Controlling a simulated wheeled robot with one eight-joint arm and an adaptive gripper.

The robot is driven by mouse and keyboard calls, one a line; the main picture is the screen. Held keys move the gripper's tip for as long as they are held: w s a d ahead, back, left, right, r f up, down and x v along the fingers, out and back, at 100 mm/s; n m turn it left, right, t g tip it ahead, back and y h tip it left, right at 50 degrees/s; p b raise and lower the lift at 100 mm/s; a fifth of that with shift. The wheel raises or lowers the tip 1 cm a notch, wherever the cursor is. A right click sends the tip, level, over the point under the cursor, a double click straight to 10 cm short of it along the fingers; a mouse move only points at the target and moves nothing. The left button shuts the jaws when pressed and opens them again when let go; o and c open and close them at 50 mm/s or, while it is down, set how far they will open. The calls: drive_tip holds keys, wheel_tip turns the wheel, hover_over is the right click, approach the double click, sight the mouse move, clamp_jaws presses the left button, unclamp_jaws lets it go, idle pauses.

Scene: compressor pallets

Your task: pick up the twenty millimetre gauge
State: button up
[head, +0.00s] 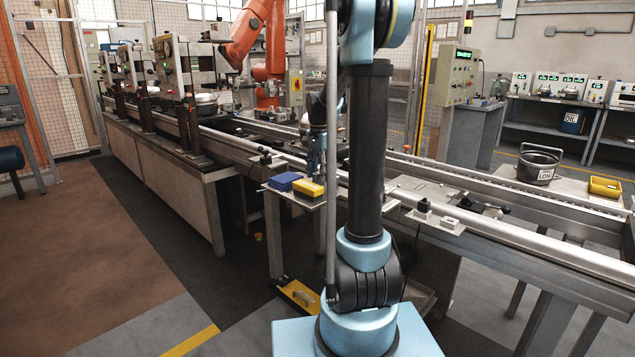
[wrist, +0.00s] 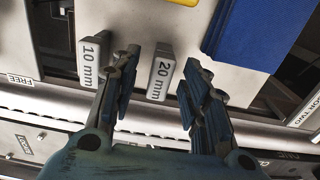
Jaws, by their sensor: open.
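The twenty millimetre gauge (wrist: 160,74) is a small grey block with a white face marked "20 mm" in the wrist view. My gripper (wrist: 161,76) is open, with one dark blue finger on each side of this gauge. I cannot tell whether either finger touches it. The ten millimetre gauge (wrist: 90,62), a similar block marked "10 mm", stands to the left, close beside the left finger. In the head view my gripper (head: 316,168) is small, low over the bench edge, partly behind my arm. I cannot make out the gauges there.
The blue block also shows at the upper right of the wrist view (wrist: 254,42). A long conveyor bench with a metal rail (head: 505,243) runs across.

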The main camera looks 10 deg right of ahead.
drive_tip(key=shift+f, duration=0.95)
clamp_jaws()
drive_tip(key=shift+r, duration=0.1)
